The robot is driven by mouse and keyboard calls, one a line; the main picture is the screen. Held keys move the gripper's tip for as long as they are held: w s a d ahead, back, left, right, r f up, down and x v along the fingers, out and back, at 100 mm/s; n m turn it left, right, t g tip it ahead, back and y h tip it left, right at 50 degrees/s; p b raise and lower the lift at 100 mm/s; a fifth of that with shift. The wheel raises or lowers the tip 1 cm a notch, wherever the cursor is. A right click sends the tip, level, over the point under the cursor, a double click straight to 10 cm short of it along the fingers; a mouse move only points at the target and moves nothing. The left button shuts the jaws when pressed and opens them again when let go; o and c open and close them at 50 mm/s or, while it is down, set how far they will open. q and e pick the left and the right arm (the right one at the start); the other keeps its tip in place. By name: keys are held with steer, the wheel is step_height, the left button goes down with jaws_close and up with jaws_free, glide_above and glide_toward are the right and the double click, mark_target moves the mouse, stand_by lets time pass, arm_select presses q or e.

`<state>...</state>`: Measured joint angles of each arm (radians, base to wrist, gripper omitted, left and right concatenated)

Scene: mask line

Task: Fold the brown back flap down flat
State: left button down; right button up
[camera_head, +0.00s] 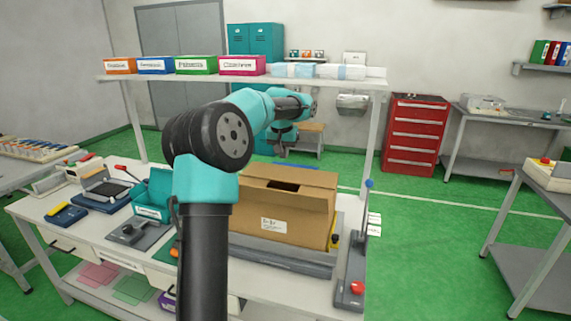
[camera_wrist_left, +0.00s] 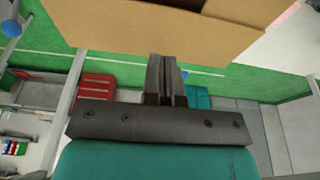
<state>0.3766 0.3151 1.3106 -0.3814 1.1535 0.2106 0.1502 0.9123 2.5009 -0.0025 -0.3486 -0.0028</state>
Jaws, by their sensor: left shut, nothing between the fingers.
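An open brown cardboard box (camera_head: 275,224) with a white label stands in a grey fixture on the workbench. Its brown back flap (camera_head: 305,174) stands raised along the far edge, behind a dark gap in the box top. In the left wrist view a broad brown cardboard panel (camera_wrist_left: 130,30) fills the top, just beyond my fingertips. My left gripper (camera_head: 279,151) is behind and above the box's far edge. Its fingers are shut and empty in the left wrist view (camera_wrist_left: 167,60). I cannot tell whether they touch the cardboard. My right gripper is out of view.
A shelf (camera_head: 215,78) with coloured boxes spans the bench behind my arm. A lever with a blue knob (camera_head: 369,184) and a red button (camera_head: 356,288) stand right of the box. A teal bin (camera_head: 151,212) and small tools lie to the left.

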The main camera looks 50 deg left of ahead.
arm_select(q)
steer(key=v, duration=0.5)
steer(key=shift+s+d+r, duration=0.1)
steer(key=shift+s+d, duration=0.05)
steer(key=shift+s, duration=0.1)
